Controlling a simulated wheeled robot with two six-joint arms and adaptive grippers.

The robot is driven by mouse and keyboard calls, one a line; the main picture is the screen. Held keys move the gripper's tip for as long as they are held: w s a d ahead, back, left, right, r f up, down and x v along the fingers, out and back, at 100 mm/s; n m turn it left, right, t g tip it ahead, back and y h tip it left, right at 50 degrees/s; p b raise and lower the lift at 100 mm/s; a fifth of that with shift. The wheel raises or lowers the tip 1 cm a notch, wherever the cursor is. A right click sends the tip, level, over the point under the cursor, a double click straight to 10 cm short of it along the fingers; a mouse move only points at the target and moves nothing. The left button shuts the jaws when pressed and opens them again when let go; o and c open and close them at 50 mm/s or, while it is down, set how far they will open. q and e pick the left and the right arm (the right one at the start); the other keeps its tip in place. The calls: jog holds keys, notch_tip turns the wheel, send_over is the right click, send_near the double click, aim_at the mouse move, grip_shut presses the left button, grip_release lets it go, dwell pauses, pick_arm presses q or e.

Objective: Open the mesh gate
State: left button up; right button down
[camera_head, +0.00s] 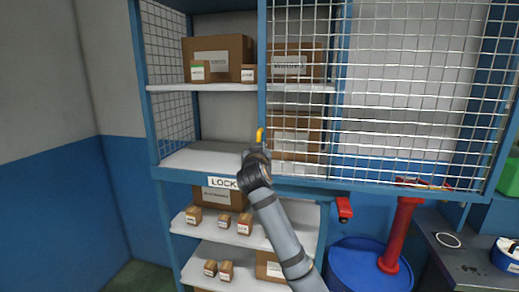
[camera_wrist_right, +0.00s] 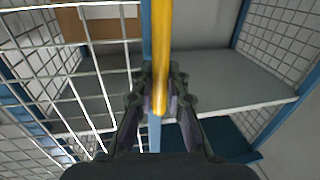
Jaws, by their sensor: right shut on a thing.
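The mesh gate (camera_head: 420,95) is a wire grid in a blue frame, covering the middle and right of the shelf front. Its left upright stands apart from the shelf's left post, so the left bay is uncovered. A yellow handle (camera_head: 259,134) is on that upright. My right gripper (camera_head: 257,149) is shut on the handle. In the right wrist view, the yellow handle (camera_wrist_right: 161,35) runs between the fingers of my right gripper (camera_wrist_right: 160,90), with mesh to the left and a bare shelf behind. My left gripper is in neither view.
Cardboard boxes (camera_head: 225,55) stand on the shelves, with smaller ones below. A sign reading LOCK (camera_head: 222,183) is under the gate's level. A blue barrel (camera_head: 350,270), a red post (camera_head: 400,235) and a dark bench (camera_head: 465,255) are at the lower right.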

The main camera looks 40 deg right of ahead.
jog(key=shift+f, duration=0.15)
jog(key=c, duration=1.7)
grip_release()
jog(key=o, duration=0.4)
jog(key=shift+w+d+f, duration=0.1)
jog(key=shift+w+d, duration=0.05)
jog(key=shift+w, duration=0.15)
jog(key=shift+c, duration=0.2)
jog(key=shift+s, duration=0.15)
jog(key=v, duration=1.2)
